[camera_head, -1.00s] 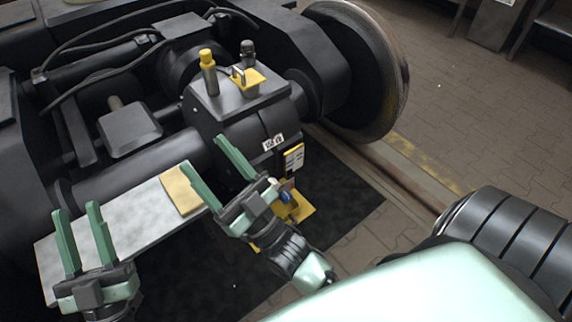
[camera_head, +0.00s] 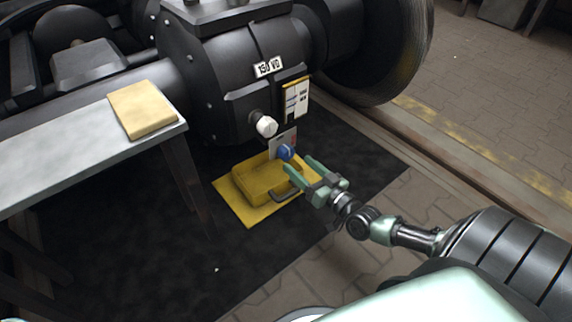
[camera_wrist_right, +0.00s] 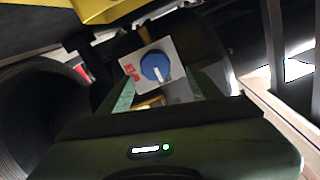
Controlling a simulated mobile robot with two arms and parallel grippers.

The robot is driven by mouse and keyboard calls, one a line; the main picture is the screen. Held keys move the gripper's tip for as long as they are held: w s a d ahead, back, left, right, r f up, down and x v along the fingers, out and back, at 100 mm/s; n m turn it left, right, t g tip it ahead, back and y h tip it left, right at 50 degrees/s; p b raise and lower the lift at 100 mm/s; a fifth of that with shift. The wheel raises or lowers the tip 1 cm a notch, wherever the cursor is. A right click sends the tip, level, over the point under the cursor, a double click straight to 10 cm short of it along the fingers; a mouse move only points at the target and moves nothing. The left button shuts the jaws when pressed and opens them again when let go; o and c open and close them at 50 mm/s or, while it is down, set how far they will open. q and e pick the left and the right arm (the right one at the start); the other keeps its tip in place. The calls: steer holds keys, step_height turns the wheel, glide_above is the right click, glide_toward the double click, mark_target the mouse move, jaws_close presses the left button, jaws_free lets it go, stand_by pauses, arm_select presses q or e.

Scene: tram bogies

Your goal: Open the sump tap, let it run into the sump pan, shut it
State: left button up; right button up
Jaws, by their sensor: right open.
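The sump tap has a round blue knob (camera_head: 286,152) on a pale plate (camera_head: 277,146) low on the dark gear housing. The knob (camera_wrist_right: 155,66) also shows in the right wrist view, with a white pointer mark and red lettering on its plate. The yellow sump pan (camera_head: 240,196) lies on the black mat below the tap. My right gripper (camera_head: 298,163) is open and empty, its green fingers pointing at the knob from close in front. In the wrist view the knob appears between the fingers, apart from them. I cannot see any flow. My left gripper is out of view.
A white round cap (camera_head: 266,126) sticks out just left of the tap. A yellow-edged label card (camera_head: 296,98) hangs above. A grey bench (camera_head: 60,150) with a tan block (camera_head: 143,109) stands left. The black mat (camera_head: 150,260) has free room in front; a wheel (camera_head: 385,50) stands behind right.

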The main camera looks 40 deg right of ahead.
mark_target(289, 156)
steer(key=w+b, duration=0.1)
steer(key=w, duration=0.1)
steer(key=w+b, duration=0.1)
steer(key=w, duration=0.1)
steer(key=w+b, duration=0.2)
steer(key=shift+w+f, duration=0.35)
steer(key=shift+w, duration=0.05)
steer(key=shift+w+r, duration=0.15)
steer(key=shift+w, duration=0.3)
steer(key=shift+c, duration=0.3)
steer(key=c, duration=1.3)
